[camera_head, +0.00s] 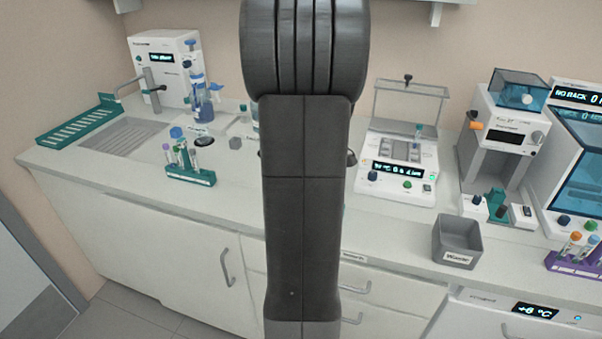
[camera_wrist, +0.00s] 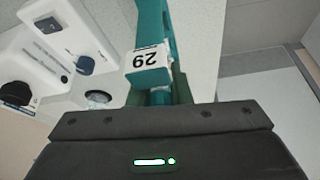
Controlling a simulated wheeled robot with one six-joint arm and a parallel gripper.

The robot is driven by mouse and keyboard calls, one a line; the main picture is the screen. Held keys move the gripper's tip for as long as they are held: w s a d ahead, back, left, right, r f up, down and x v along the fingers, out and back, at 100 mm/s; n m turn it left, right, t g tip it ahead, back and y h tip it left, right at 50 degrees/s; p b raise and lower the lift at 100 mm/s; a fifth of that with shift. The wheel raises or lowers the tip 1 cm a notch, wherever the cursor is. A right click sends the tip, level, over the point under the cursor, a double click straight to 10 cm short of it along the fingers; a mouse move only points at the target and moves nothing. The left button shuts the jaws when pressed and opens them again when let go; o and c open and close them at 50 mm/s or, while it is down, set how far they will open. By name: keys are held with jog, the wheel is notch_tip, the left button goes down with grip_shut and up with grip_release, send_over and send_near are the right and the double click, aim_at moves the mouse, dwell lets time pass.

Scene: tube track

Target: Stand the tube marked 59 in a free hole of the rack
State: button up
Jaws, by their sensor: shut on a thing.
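In the wrist view my gripper (camera_wrist: 160,98) is shut on a narrow teal thing with a white label (camera_wrist: 148,58). The label's digits look like 29, or 62 upside down; I cannot confirm 59. Whether this thing is the tube is unclear. In the head view a teal rack (camera_head: 192,178) stands on the bench left of my arm, with several capped tubes (camera_head: 182,150) in it. A purple rack (camera_head: 572,265) with tubes stands at the right edge. Free holes are too small to tell. My arm hides the gripper in the head view.
A grey waste bin (camera_head: 457,243) stands near the bench's front edge. A white instrument with an open lid (camera_head: 400,165) is right of my arm. A sink (camera_head: 125,137) and an empty-looking green rack (camera_head: 80,121) are at left. Bench front between teal rack and arm is clear.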

jog(key=shift+f, duration=0.1)
jog(key=shift+f+b, duration=0.3)
jog(key=shift+b, duration=0.05)
jog(key=shift+r+p, duration=0.45)
jog(key=shift+r, duration=0.35)
jog(key=shift+d+f+b, duration=0.1)
jog(key=shift+f+b, duration=0.55)
jog(key=shift+b, duration=0.3)
dwell(0.6)
jog(key=shift+f, duration=0.25)
jog(key=shift+r, duration=0.2)
jog(key=shift+r+p, duration=0.35)
jog(key=shift+r, duration=0.4)
